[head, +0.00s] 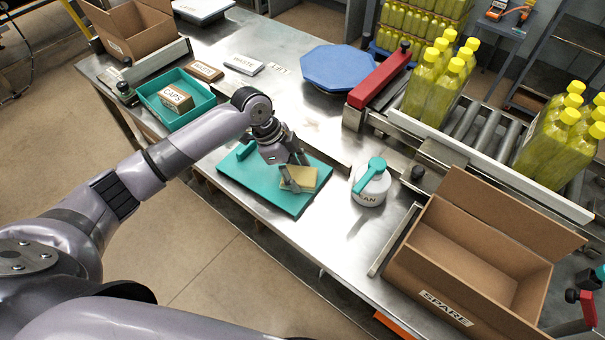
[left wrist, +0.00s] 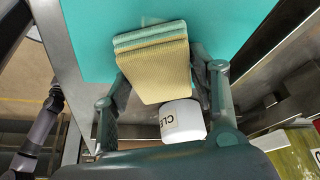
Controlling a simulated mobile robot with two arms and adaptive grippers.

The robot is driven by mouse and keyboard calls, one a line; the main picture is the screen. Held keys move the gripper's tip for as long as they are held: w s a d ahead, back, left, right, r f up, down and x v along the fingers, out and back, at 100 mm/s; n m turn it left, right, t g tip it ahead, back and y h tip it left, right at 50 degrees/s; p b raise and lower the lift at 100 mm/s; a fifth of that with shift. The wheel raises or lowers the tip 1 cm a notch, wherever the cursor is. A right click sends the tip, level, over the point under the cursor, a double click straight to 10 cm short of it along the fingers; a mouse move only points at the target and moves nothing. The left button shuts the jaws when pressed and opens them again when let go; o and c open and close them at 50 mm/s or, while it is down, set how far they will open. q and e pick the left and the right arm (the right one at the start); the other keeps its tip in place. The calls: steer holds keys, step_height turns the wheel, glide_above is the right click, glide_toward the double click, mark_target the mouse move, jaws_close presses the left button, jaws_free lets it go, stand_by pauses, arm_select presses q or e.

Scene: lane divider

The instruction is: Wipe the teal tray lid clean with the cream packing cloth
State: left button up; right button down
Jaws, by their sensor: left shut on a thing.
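The teal tray lid (head: 297,206) lies flat on the metal bench, with a raised teal handle near its far left edge. My left gripper (head: 296,172) is over the right part of the lid, shut on the cream packing cloth (head: 308,177). The cloth is a folded pad. In the left wrist view the cloth (left wrist: 158,72) sits between the two fingers, with cream and teal-green layers at its edge, and the lid (left wrist: 95,50) fills the space behind it. I cannot tell whether the cloth touches the lid. No marks show on the lid. My right gripper is not visible.
A white jar marked CLEAN (head: 371,187) with a teal top stands just right of the lid. A teal tray (head: 203,108) holding a CAPS box is at the left. An open SPARE carton (head: 470,262) is at the right. A roller conveyor (head: 470,125) carries yellow bottles behind.

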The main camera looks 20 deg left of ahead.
arm_select(q)
steer(key=shift+w+a+f, duration=0.1)
steer(key=shift+w+a, duration=0.1)
steer(key=shift+a, duration=0.5)
steer(key=shift+w+a+r, duration=0.1)
steer(key=shift+w+a, duration=0.05)
steer(key=shift+a, duration=0.6)
steer(key=shift+w+a+f, duration=0.1)
steer(key=shift+w+a, duration=0.1)
steer(key=shift+a, duration=0.65)
steer(key=shift+p, duration=0.45)
steer(key=shift+s+d+p, duration=0.2)
steer(key=shift+d+p, duration=0.25)
steer(key=shift+d, duration=0.25)
steer(key=shift+s+d+p, duration=0.2)
steer(key=shift+d+p, duration=0.25)
steer(key=shift+d, duration=0.2)
steer(key=shift+s+d, duration=0.1)
steer(key=shift+d, duration=0.35)
steer(key=shift+s+d+p, duration=0.2)
steer(key=shift+d+p, duration=0.25)
steer(key=shift+d, duration=0.2)
steer(key=shift+s+d+p, duration=0.2)
steer(key=shift+d+p, duration=0.25)
steer(key=shift+d, duration=0.2)
steer(key=shift+s+d, duration=0.1)
steer(key=shift+d, duration=0.25)
